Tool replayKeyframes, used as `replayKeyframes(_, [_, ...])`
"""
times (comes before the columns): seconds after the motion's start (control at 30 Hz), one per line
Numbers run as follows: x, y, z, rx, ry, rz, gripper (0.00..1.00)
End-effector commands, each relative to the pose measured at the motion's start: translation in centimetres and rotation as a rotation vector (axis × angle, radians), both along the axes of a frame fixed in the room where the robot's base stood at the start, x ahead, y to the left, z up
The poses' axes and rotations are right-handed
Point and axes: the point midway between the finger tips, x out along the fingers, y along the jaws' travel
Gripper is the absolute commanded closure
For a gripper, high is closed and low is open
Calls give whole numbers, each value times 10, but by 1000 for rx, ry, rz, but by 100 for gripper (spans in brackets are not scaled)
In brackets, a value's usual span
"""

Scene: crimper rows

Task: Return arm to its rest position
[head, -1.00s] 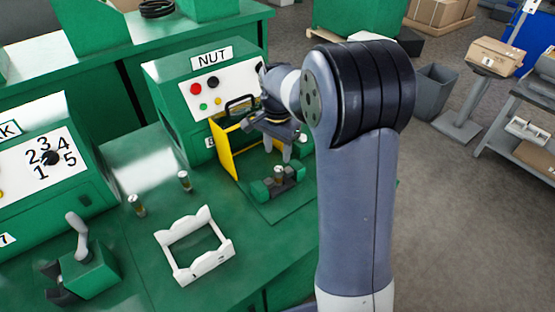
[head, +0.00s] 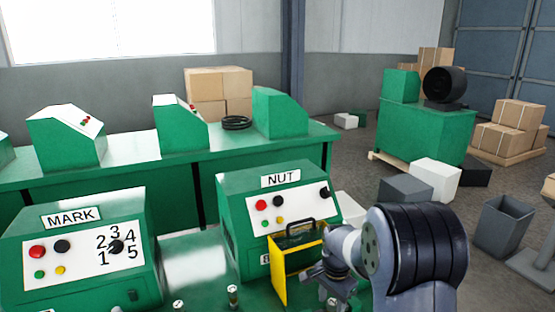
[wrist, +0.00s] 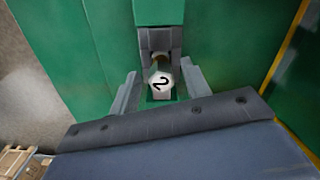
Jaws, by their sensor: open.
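My arm reaches in at the lower right of the head view, bent in front of the green NUT machine (head: 278,215). My gripper (head: 335,291) hangs beside the yellow guard (head: 280,272), near the bottom edge. In the wrist view my gripper (wrist: 162,92) is open, its two fingers apart. A pale fitting marked 2 (wrist: 162,84) shows between the fingers, in a green and grey holder (wrist: 160,42). I cannot tell whether the fingers touch it. The arm is not folded in; its lower part is cut off by the frame.
The MARK machine (head: 80,250) stands at left. Two small metal fittings (head: 233,295) (head: 178,305) stand on the bench (head: 195,255). A rear green bench (head: 120,180) carries more machines. Grey bins (head: 503,225) and boxes (head: 508,125) stand on the floor at right.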

Motion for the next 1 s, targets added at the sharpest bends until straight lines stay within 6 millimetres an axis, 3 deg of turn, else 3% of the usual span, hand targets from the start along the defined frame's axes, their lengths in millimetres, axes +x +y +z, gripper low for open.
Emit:
replayKeyframes(0.2, [-1,0,-45,0,4,0,55])
replayKeyframes(0.3, [1,0,-26,0,-5,0,55])
replayKeyframes(0.5, [0,0,-7,0,-3,0,55])
replayKeyframes(1.0, [0,0,-5,0,1,0,55])
